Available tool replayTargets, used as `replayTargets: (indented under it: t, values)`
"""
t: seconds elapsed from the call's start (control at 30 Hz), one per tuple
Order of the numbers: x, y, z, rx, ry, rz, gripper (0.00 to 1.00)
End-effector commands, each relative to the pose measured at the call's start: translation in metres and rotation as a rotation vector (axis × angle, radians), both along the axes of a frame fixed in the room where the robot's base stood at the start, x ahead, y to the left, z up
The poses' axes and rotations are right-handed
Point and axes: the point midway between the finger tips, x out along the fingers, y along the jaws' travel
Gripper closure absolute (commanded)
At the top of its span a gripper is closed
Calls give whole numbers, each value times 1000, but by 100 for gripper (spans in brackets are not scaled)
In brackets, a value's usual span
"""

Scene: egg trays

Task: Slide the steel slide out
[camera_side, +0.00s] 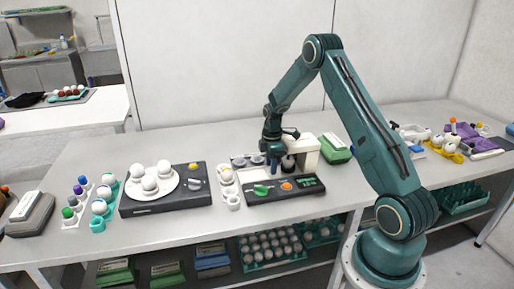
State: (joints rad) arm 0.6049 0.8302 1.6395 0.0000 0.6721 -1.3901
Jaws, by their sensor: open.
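A dark device (309,186) with a green part (261,190), an orange button and a cream upright housing (306,150) stands mid-bench. My gripper (273,161) points down over the back of this device, just left of the cream housing. Its jaws are open. Whether they touch anything cannot be told, and the arm and housing hide part of the plate.
Left of the device stand a white holder (227,174) with small cups and a black unit (141,209) bearing a plate of white eggs. A green box (335,154) sits close on the right. The front strip of the bench (200,230) is clear.

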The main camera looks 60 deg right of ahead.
Motion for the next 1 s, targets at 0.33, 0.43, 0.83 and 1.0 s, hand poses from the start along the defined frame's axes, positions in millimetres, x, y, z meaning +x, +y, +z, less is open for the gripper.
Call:
replayTargets:
  t: [0.33,0.43,0.83,1.0]
  values:
    - [0,0,0,0,0,0,92]
    - [0,0,0,0,0,0,95]
    - [8,9,0,0,0,2,95]
    - [14,14,0,0,0,2,95]
